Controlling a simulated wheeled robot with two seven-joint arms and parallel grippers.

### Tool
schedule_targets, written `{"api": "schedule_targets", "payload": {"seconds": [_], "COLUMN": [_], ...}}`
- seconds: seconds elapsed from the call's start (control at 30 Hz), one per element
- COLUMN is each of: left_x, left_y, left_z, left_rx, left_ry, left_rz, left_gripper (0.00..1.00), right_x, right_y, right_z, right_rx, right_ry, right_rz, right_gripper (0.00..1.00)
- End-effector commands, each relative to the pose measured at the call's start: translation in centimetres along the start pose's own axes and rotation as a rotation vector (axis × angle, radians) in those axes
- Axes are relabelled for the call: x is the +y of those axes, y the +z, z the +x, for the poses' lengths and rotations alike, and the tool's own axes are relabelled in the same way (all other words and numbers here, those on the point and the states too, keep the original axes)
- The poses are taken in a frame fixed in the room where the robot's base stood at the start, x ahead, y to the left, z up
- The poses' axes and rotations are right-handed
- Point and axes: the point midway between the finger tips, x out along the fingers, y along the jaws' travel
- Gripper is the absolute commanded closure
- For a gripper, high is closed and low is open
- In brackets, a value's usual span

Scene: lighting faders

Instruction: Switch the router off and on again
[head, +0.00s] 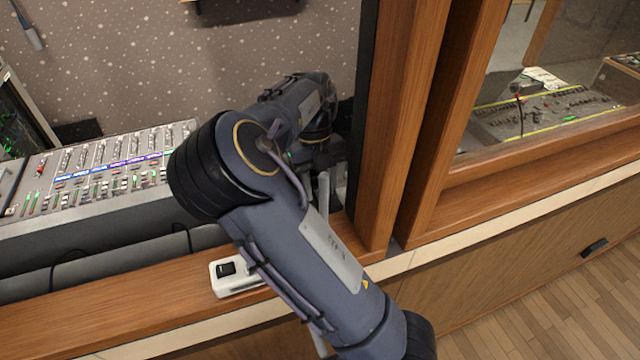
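A white box with a black rocker switch (227,269) lies on the wooden ledge below the window opening. It looks like the router, but my arm hides its right part. A pale grey upright rod (323,190) stands just behind my arm; I cannot tell whether it belongs to the box. My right arm comes in from the bottom right, crosses above the ledge and reaches through the opening. Its gripper end is dark and mostly hidden behind the arm's own links, beyond the box, so its fingers cannot be made out. My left gripper is not in view.
A mixing console (100,175) with faders and lit strips fills the left behind the ledge. A wooden window post (400,120) stands right of my arm. The wooden ledge (110,320) is clear left of the box. Another console (550,110) shows behind the right pane.

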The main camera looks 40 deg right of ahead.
Motion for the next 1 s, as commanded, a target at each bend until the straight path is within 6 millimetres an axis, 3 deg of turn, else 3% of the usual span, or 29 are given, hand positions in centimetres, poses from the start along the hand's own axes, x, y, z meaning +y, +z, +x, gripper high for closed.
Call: {"api": "schedule_targets", "payload": {"seconds": [0.33,0.7,1.0], "left_x": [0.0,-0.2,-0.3], "left_y": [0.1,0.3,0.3], "left_z": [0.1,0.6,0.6], "left_rx": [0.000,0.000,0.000], "left_ry": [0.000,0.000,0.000], "left_rz": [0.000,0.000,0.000], "left_gripper": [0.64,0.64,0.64], "right_x": [0.0,0.0,0.0], "right_y": [0.1,0.1,0.0], "right_z": [-0.5,-6.3,-7.8], "right_rx": [-0.002,-0.004,-0.001], "right_ry": [0.001,0.000,0.000], "right_rz": [-0.001,-0.001,0.001], "right_gripper": [0.60,0.60,0.60]}}
